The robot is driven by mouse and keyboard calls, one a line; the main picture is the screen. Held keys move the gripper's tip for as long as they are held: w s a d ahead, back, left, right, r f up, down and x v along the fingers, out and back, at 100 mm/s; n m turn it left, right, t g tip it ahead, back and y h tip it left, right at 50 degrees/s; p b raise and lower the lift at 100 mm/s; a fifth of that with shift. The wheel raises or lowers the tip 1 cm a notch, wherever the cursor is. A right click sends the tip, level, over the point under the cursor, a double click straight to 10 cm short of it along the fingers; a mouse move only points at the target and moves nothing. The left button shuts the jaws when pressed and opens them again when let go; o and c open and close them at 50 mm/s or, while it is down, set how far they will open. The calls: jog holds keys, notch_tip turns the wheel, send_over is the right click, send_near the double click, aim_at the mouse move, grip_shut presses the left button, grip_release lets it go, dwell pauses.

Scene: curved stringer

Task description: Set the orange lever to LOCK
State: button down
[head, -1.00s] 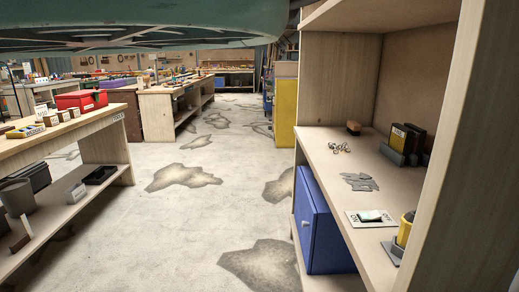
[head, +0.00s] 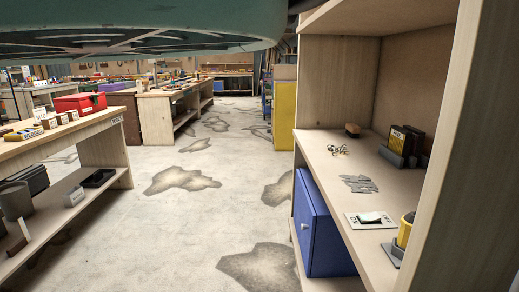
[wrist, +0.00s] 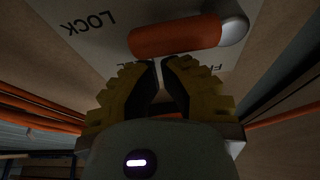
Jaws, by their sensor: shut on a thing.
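The orange lever (wrist: 175,36) shows in the wrist view, lying nearly level across a pale plate (wrist: 120,44), with its rounded silver end (wrist: 233,29) at the right. The word LOCK is printed upside down on the plate to the left of the lever's free end. A second label below the lever is partly hidden behind my fingers. My gripper (wrist: 160,62) has its yellow fingers with dark pads close together, their tips at the lever's lower edge. It is shut on the lever, though the contact itself is hard to see. The head view shows neither lever nor gripper.
In the head view, a wooden shelf unit (head: 322,75) with a blue cabinet (head: 320,225) stands at the right. A bench (head: 100,122) with a red box (head: 80,103) is at the left. Stained floor between them is clear. A large green body (head: 140,22) hangs overhead.

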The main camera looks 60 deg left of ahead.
notch_tip(320, 180, up, 4)
jog(key=p, duration=0.1)
jog(key=v, duration=1)
jog(key=shift+f, duration=0.2)
jog(key=shift+d, duration=0.1)
